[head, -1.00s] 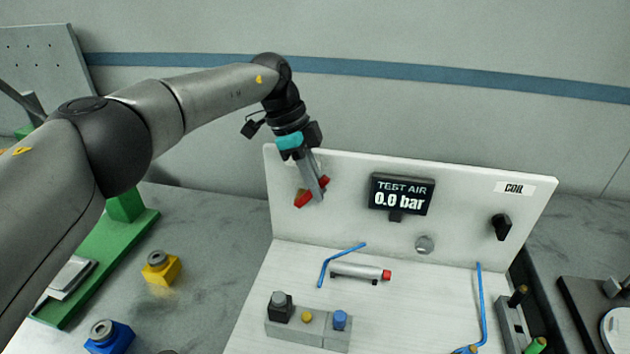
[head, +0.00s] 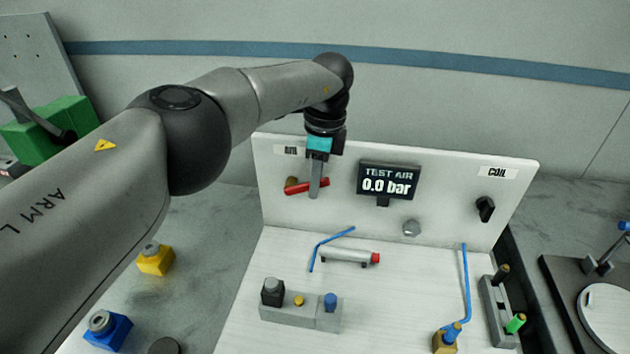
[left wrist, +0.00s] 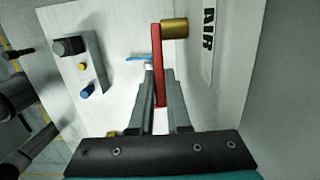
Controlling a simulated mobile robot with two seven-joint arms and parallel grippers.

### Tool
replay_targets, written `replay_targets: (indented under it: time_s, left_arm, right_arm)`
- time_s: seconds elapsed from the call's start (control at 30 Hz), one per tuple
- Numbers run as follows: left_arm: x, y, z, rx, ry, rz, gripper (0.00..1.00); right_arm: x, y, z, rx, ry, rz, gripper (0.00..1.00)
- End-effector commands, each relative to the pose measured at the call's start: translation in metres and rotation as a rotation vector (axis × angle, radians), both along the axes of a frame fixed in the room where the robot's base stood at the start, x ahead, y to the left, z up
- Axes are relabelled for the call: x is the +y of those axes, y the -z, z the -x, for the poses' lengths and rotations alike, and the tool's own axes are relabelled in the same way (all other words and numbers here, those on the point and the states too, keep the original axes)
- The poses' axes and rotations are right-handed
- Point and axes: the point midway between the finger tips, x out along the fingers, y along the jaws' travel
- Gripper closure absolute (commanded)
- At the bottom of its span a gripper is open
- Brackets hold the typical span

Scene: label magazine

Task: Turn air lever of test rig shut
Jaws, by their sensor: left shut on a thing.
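The red air lever (head: 306,188) is on the upright white panel of the test rig (head: 440,195), left of the display, and lies near horizontal, tilted slightly up to the right. Its brass pivot (head: 291,183) is at the lever's left end. My left gripper (head: 315,192) is shut on the lever's arm, right of the pivot. In the left wrist view the red lever (left wrist: 158,65) runs from the brass valve body (left wrist: 174,28) down between my left gripper's fingers (left wrist: 160,90). My right gripper is not in view.
The display (head: 388,181) reads TEST AIR 0.0 bar. A black knob (head: 485,209) sits under the COIL label. On the rig base are a silver cylinder with a red end (head: 345,256), blue hoses and a grey button block (head: 300,312). Yellow (head: 155,260) and blue (head: 108,331) blocks stand left.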

Motion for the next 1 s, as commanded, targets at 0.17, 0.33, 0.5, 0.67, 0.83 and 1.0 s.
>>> replay_targets:
  time_s: [0.17, 0.33, 0.5, 0.67, 0.83, 1.0]
  left_arm:
    - [0.001, 0.0, 0.0, 0.002, 0.0, 0.001, 0.68]
    - [0.0, 0.0, 0.0, 0.001, 0.0, 0.002, 0.55]
    - [0.0, 0.0, 0.0, 0.001, 0.0, 0.002, 0.55]
    - [-0.001, -0.011, 0.0, -0.001, 0.0, 0.003, 0.55]
    - [-0.005, -0.042, 0.0, -0.003, -0.001, 0.004, 0.55]
    - [-0.009, -0.085, 0.001, -0.004, -0.001, 0.003, 0.55]
  right_arm:
    - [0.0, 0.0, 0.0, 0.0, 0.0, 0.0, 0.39]
    - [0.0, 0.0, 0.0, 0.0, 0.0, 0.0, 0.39]
    - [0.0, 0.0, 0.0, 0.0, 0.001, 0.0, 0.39]
    - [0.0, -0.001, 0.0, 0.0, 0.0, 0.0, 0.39]
    - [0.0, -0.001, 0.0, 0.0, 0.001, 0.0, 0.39]
    - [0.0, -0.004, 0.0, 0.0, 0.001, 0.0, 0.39]
